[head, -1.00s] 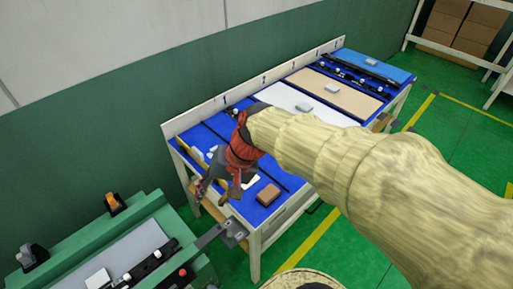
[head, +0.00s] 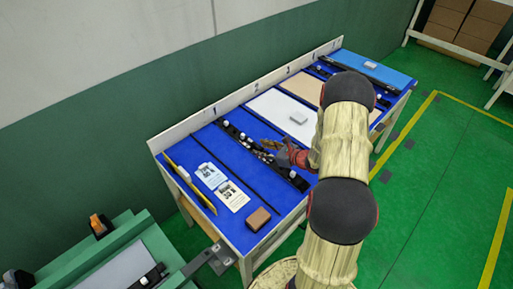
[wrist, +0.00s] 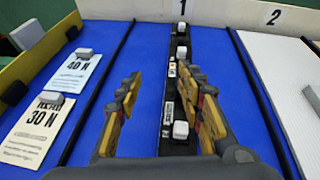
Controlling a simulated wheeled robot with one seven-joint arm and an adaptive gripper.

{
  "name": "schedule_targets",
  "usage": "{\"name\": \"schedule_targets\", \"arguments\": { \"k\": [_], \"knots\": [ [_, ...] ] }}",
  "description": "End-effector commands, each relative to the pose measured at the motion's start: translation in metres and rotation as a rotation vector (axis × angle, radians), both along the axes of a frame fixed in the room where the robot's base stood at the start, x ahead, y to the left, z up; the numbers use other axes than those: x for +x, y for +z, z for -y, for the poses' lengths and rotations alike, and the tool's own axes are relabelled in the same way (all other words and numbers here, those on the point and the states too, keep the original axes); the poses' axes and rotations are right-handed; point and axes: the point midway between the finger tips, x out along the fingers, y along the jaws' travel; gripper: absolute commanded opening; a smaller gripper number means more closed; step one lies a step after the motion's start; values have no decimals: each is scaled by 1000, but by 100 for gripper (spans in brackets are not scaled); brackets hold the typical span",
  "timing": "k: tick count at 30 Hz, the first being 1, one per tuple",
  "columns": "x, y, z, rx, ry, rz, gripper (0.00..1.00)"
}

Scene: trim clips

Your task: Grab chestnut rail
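No rail in view looks clearly chestnut in colour. A black rail (head: 236,134) with white blocks on it lies on the blue table in lane 1. In the wrist view this rail (wrist: 181,55) runs away from me between my fingers, nearer the right one. My gripper (head: 272,150) is over the rail's middle part in the head view. In the wrist view my gripper (wrist: 168,95) has its yellow and black fingers wide apart, with nothing held. I cannot tell its exact height above the rail. My arm hides part of the table's right side.
Two cards (head: 232,195), a yellow strip (head: 190,183) and a brown block (head: 258,219) lie on the table's left part. A white panel (head: 280,110) and a tan panel (head: 302,86) lie beyond the rail. A green bench (head: 100,262) stands at lower left.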

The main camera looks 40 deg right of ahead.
Motion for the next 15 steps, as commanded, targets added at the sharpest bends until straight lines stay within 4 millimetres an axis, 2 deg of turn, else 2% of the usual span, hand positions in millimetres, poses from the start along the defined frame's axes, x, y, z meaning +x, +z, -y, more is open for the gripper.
{"name": "schedule_targets", "arguments": {
  "k": [1, 3, 6, 15],
  "knots": [
    [-4, -10, 12, 23, -43, -5, 38],
    [-8, -19, 23, 43, -87, -8, 38],
    [-9, -28, 31, 59, -119, -12, 38],
    [14, -39, 30, 60, -126, -12, 38]
  ]
}}
